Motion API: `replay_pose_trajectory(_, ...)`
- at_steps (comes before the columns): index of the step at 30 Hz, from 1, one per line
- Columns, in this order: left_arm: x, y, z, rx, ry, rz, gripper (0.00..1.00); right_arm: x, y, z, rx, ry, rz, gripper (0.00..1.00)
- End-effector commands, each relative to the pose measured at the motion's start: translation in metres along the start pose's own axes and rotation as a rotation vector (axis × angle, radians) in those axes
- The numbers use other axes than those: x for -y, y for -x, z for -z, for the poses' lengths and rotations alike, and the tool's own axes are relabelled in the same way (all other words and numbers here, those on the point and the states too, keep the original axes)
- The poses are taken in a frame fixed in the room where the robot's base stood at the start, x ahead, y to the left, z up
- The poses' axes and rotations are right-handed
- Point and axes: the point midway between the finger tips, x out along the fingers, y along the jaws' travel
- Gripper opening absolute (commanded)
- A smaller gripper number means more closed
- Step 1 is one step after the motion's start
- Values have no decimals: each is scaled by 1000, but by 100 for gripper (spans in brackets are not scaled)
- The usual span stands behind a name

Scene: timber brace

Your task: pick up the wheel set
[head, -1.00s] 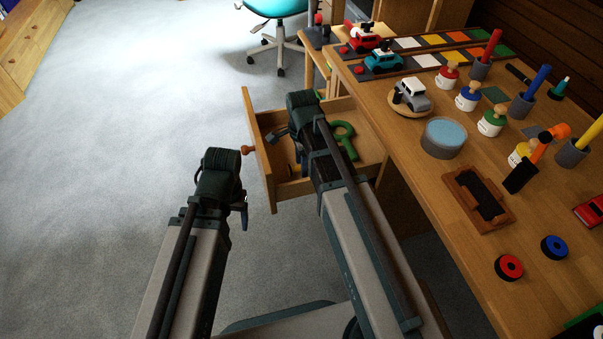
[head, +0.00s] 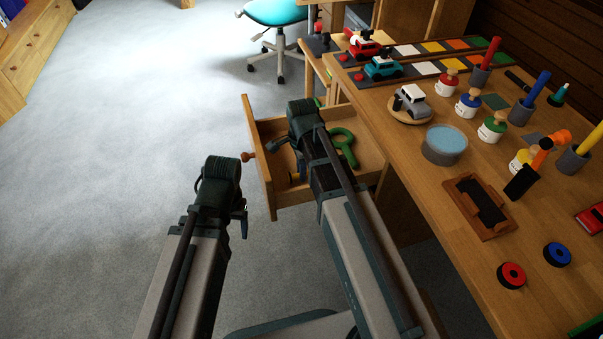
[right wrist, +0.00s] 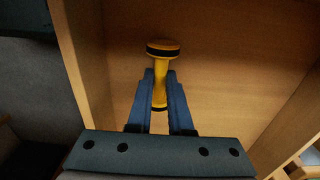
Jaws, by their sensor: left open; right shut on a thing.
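The wheel set (right wrist: 162,70) is a yellow axle with a wide, black-banded wheel at each end. In the right wrist view it stands out between the two blue fingers of my right gripper (right wrist: 160,92), which is shut on its axle. It is over the light wood floor of the open drawer; I cannot tell whether it touches it. In the head view my right gripper (head: 294,165) reaches down into the drawer, and its arm hides much of the inside. My left gripper (head: 243,215) is open and empty over the grey floor, left of the drawer.
The open drawer (head: 262,160) has a round knob and also holds a green ring-handled thing (head: 342,143). The bench top (head: 400,150) at right carries toy cars, paint jars, a blue-topped tin (head: 444,143) and a wooden tray (head: 485,228). The floor at left is clear.

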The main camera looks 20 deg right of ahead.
Motion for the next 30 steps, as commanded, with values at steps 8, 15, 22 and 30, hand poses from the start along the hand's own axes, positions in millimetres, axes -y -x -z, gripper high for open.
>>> replay_pose_trajectory(8,1,11,-1,0,0,-1,71,0,11,0,0,0,0,0)
replay_pose_trajectory(15,3,40,-2,0,1,-5,71,0,40,0,0,0,0,0)
replay_pose_trajectory(22,7,77,-5,0,1,-5,71,0,77,0,0,0,0,0)
replay_pose_trajectory(30,9,100,-6,0,1,-5,71,0,101,0,0,0,0,0)
